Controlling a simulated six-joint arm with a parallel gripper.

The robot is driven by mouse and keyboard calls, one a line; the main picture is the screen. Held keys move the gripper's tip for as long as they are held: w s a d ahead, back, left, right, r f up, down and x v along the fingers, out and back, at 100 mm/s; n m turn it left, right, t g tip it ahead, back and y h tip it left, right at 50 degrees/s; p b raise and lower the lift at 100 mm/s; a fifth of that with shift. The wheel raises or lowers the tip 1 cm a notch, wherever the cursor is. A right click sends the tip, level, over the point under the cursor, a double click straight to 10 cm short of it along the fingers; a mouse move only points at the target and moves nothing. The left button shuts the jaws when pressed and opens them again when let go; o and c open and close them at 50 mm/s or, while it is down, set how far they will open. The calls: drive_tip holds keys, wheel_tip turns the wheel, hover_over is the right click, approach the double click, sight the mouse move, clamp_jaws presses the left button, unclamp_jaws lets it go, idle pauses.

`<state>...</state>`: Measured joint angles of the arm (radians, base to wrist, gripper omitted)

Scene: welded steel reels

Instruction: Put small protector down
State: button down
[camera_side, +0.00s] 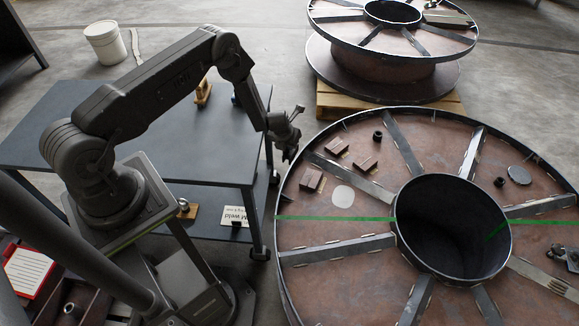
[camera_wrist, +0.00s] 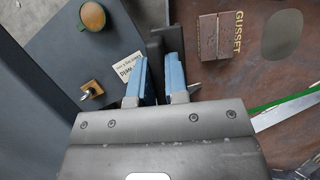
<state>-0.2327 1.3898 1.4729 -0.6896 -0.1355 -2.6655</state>
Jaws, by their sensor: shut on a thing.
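My gripper (camera_side: 290,140) hangs between the dark table and the near reel, close to the reel's left rim. In the wrist view its two blue fingers (camera_wrist: 160,78) are closed on a dark piece, which I take to be the small protector (camera_wrist: 155,52). It is partly hidden by the fingers, and its full shape cannot be told. In the side view the held piece is too small and dark to make out. The near reel (camera_side: 330,236) lies flat, with a brown face, steel spokes and an open hub.
Brown gusset blocks (camera_side: 311,180), a pale disc (camera_side: 343,196) and a black ring (camera_side: 378,135) lie on the reel. The dark table (camera_side: 60,125) stands left. Another reel (camera_side: 390,65) sits on a pallet behind.

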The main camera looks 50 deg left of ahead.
drive_tip(key=shift+r, duration=0.45)
